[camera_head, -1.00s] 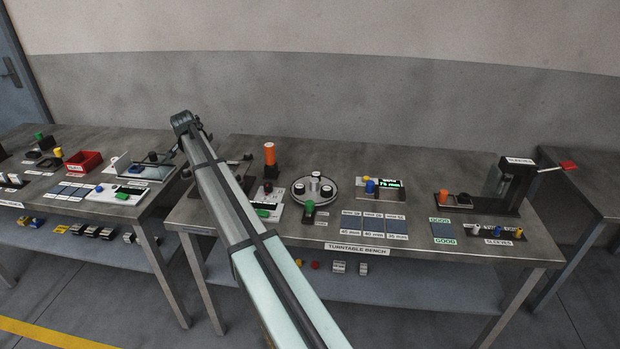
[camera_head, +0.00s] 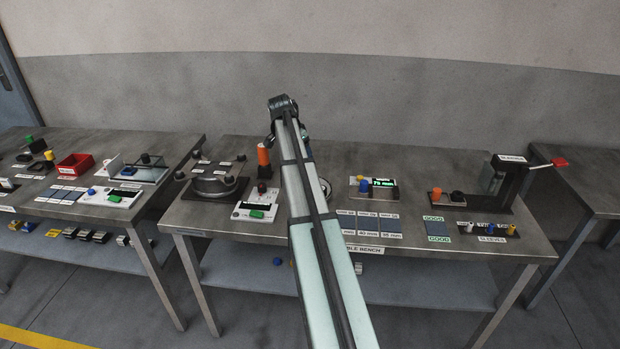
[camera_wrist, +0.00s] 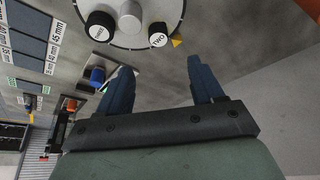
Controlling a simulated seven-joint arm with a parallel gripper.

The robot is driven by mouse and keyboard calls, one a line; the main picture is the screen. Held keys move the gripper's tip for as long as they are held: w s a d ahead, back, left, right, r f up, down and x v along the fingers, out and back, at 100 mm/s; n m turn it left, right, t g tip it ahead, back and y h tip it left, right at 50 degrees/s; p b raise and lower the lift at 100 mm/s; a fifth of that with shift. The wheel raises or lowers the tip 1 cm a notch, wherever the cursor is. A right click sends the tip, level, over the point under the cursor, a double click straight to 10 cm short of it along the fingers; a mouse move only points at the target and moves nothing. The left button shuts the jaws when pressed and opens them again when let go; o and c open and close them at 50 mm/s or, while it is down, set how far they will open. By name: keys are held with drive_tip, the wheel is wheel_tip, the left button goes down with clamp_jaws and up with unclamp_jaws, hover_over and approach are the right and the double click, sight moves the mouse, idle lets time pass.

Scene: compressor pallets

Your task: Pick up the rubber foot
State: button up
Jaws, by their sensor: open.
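No part is plainly marked as the rubber foot, and I cannot tell which it is. In the wrist view, black round pieces with white tops stand on the turntable (camera_wrist: 80,12), one at its left (camera_wrist: 103,25) and one marked TWO (camera_wrist: 158,36), around a grey post (camera_wrist: 130,17). A small black round piece (camera_head: 457,197) also stands beside an orange one at the right of the bench. My gripper (camera_wrist: 160,72) is open, with nothing between its blue fingers, and is apart from the turntable pieces. In the head view my arm hides most of the turntable.
Blue pads (camera_head: 390,226) lie near the front edge. A black press with a red handle (camera_head: 559,162) stands at the right end.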

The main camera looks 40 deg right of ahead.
drive_tip(key=x, duration=0.6)
drive_tip(key=shift+x, duration=2.6)
drive_tip(key=shift+s+a, duration=0.1)
drive_tip(key=shift+s, duration=0.05)
drive_tip(key=shift+c, duration=0.4)
drive_tip(key=c, duration=1)
